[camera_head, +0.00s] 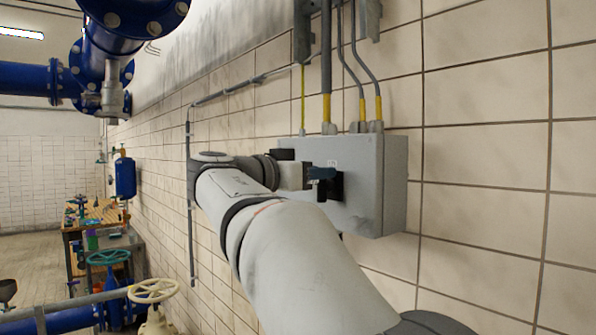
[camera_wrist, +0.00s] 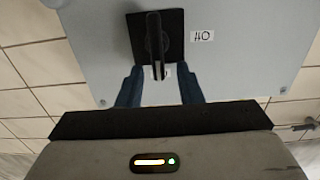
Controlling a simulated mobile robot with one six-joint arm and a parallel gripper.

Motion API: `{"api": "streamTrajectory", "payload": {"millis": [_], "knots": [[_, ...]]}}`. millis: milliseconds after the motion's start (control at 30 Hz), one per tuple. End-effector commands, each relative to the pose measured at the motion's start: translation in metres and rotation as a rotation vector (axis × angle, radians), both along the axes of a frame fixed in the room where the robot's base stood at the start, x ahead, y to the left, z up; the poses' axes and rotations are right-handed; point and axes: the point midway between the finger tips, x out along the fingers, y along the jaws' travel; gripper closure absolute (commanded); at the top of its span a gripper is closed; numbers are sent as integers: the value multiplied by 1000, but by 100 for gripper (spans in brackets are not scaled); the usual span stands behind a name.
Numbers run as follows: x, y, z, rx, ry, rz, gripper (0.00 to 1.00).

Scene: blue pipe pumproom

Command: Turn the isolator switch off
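The isolator switch is a black square plate with a narrow black handle (camera_wrist: 155,45) on the front of a grey box (camera_wrist: 235,60). In the wrist view the handle lies along the picture's vertical, its end towards my gripper. My gripper (camera_wrist: 158,88) is open, with a blue finger on either side of the handle's lower end and a visible gap to each. I cannot tell whether the fingertips reach the handle in depth. In the head view the switch (camera_head: 329,186) is partly hidden behind my gripper (camera_head: 318,174), on the wall-mounted box (camera_head: 365,185).
A small white label (camera_wrist: 202,36) sits beside the switch. Conduits (camera_head: 327,70) enter the box from above on the tiled wall (camera_head: 480,150). Blue pipes (camera_head: 30,80), a cream handwheel (camera_head: 153,290) and a wooden bench (camera_head: 95,213) stand at the left.

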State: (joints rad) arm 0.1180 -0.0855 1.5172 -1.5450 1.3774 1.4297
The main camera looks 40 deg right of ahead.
Motion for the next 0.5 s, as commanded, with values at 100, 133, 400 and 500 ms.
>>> {"api": "streamTrajectory", "payload": {"millis": [100,133,400,500], "knots": [[0,0,0,0,0,0,72],[0,0,0,0,0,0,75],[0,1,0,0,0,1,97],[0,1,0,0,0,1,100]]}}
